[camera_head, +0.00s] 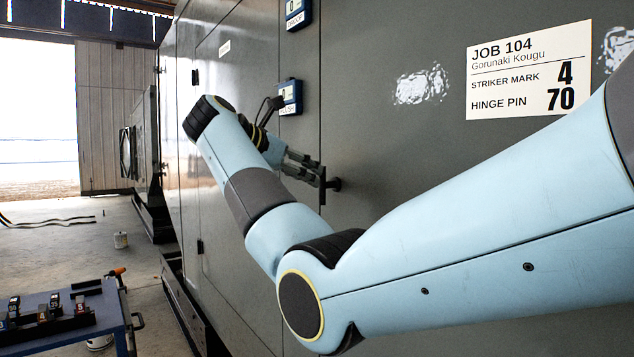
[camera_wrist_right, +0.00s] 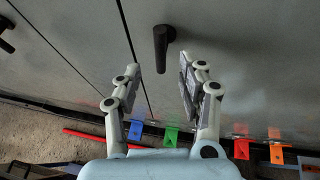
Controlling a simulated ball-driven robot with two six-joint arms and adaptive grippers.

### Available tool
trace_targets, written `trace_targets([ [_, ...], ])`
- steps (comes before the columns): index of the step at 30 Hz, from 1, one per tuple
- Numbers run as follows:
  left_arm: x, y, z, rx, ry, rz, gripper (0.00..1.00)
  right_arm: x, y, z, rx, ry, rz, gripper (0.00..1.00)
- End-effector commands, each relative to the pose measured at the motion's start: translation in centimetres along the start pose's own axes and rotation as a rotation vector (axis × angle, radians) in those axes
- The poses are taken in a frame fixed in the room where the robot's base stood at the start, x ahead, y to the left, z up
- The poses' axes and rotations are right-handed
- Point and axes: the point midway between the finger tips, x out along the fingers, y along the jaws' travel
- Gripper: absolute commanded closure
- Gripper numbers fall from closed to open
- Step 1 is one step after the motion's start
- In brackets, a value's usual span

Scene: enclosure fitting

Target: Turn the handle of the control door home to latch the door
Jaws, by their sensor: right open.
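A black handle (camera_wrist_right: 161,48) stands out from the grey enclosure front (camera_wrist_right: 230,50) in the right wrist view. In the head view the handle (camera_head: 333,184) sits just beyond the fingers of my right gripper (camera_head: 304,165), right of a vertical panel seam. My right gripper (camera_wrist_right: 162,65) is open and empty, its fingers apart. In the wrist view the handle lies between the fingertips sideways and a little beyond them, with no clear contact. A dark seam runs beside the left finger. I cannot tell how far the handle is turned. My left gripper is out of view.
A job sign (camera_head: 529,70) reads striker mark 4, hinge pin 70. A small blue display unit (camera_head: 290,97) is on the panel above my right gripper. A blue table (camera_head: 105,318) with small parts stands lower left. Coloured tags (camera_wrist_right: 172,136) line the enclosure's lower edge.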

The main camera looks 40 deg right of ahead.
Motion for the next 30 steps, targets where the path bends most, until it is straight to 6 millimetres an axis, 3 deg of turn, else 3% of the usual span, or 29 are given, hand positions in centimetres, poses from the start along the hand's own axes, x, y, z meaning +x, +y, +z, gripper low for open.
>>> trace_targets([
  [3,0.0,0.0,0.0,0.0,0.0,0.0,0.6,-2.5,0.1,0.0,0.001,0.002,0.003,0.59],
  [9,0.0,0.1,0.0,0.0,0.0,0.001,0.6,-4.9,0.1,0.0,0.0,0.0,0.001,0.59],
  [30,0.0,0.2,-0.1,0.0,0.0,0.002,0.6,-5.3,0.1,0.0,0.0,-0.001,0.0,0.59],
])
